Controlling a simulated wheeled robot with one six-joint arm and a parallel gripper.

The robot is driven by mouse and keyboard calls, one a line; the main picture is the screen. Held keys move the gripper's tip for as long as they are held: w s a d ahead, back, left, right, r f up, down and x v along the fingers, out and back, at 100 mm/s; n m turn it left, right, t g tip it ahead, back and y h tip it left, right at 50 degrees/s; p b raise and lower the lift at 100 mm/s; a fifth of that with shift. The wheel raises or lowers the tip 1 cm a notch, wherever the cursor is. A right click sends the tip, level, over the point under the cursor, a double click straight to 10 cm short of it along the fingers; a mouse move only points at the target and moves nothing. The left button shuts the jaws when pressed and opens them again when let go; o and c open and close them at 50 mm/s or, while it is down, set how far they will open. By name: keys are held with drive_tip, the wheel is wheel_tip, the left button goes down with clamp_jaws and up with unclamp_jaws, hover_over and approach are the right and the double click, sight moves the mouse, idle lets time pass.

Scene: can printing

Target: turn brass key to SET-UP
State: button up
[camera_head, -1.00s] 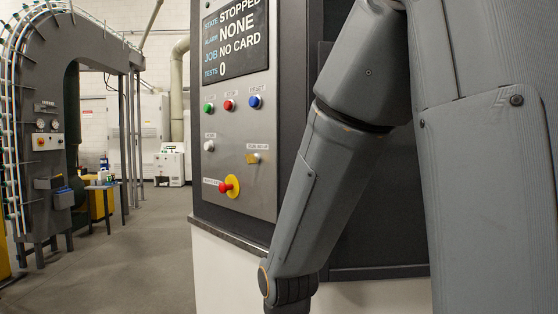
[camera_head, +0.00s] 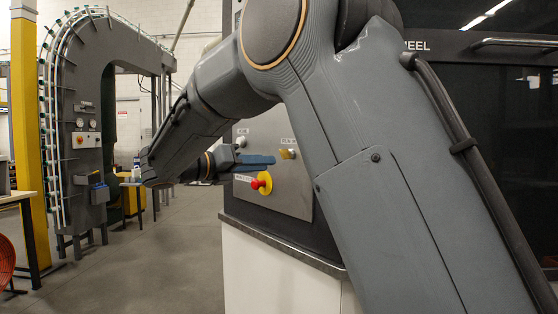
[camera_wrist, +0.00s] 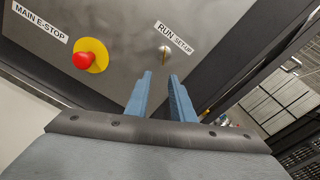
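The brass key (camera_head: 287,154) sits in its switch on the grey control panel, beside a RUN / SET-UP label. In the wrist view the key (camera_wrist: 165,50) is small, just beyond my fingertips and roughly in line with the gap between them. I cannot tell clearly which word it points to. My gripper (camera_wrist: 161,76) has two blue fingers, apart with nothing between them. In the head view my gripper (camera_head: 273,160) is seen from the side, its fingers close to the key and just left of it.
The red MAIN E-STOP button (camera_wrist: 86,60) on its yellow disc is close by; it also shows in the head view (camera_head: 261,183). A dark counter edge (camera_head: 285,245) runs below the panel. Open floor (camera_head: 180,255) lies to the left, before a grey arch-shaped machine (camera_head: 90,100).

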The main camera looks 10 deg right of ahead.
sight(288, 154)
drive_tip(key=w+d+r+p, duration=0.1)
drive_tip(key=w+d, duration=0.2)
drive_tip(key=d, duration=0.3)
drive_tip(key=shift+w+r+p, duration=0.3)
drive_tip(key=shift+w+p, duration=0.05)
drive_tip(key=shift+w, duration=0.05)
clamp_jaws()
